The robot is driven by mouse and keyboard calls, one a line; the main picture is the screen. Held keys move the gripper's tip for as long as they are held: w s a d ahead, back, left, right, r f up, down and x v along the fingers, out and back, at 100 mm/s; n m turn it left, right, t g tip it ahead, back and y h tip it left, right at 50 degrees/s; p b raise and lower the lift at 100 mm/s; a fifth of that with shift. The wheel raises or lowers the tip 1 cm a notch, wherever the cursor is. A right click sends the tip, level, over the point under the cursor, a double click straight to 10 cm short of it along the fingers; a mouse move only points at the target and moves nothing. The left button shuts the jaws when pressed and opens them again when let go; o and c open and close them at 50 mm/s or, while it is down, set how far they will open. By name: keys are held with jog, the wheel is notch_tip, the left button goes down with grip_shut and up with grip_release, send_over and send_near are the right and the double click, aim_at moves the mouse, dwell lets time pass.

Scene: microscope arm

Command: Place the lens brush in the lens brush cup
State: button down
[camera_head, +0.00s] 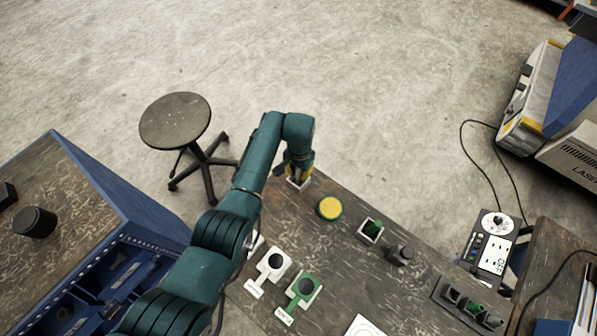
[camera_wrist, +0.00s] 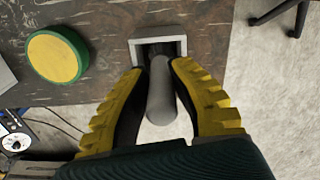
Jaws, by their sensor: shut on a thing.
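The lens brush, seen as a grey rounded cylinder (camera_wrist: 161,95), is between the yellow-padded fingers of my gripper (camera_wrist: 159,72) in the wrist view. My gripper is shut on it. A square cup with a pale rim (camera_wrist: 181,46), which looks like the lens brush cup, lies just beyond the fingertips. The brush's far end overlaps the dark cup opening; I cannot tell whether it is inside or above. In the head view my gripper (camera_head: 297,168) is over this cup (camera_head: 298,185) at the table's far corner, and the brush is mostly hidden.
A round yellow pad with a green rim (camera_head: 330,208) stands near the cup. A white-rimmed square holder with green inside (camera_head: 371,230) and a dark block (camera_head: 400,255) are farther right. White (camera_head: 269,267) and green (camera_head: 304,289) labelled pieces lie nearer. A stool (camera_head: 176,121) stands beyond the table.

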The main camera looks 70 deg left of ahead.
jog(key=shift+f, duration=0.1)
jog(key=c, duration=1.1)
grip_release()
notch_tip(320, 180, up, 12)
jog(key=shift+w+r+p, duration=0.1)
jog(key=shift+p, duration=0.55)
